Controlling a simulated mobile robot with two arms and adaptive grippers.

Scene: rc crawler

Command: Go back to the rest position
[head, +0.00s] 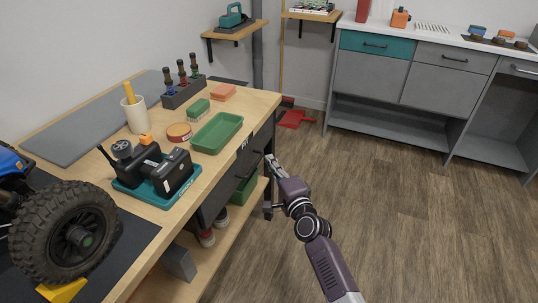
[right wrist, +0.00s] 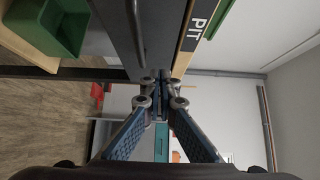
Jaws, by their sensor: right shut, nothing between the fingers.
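My right gripper (head: 271,163) is beside the front of the wooden workbench (head: 262,100), close to its dark drawer front (head: 214,203). Its fingers are shut and empty. In the right wrist view the fingertips (right wrist: 160,80) meet, with the drawer handle (right wrist: 135,38) and the edge marked PIT (right wrist: 193,35) just beyond them. I cannot tell whether the gripper touches the drawer. The right arm reaches in from the lower right of the head view. My left gripper is not in view.
The bench holds a green tray (head: 217,133), a cup (head: 136,116), a radio transmitter with a battery charger on a teal mat (head: 160,191), and a crawler's big wheel (head: 66,232). A green bin (head: 244,189) is on the lower shelf. The floor (head: 420,225) to the right is clear.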

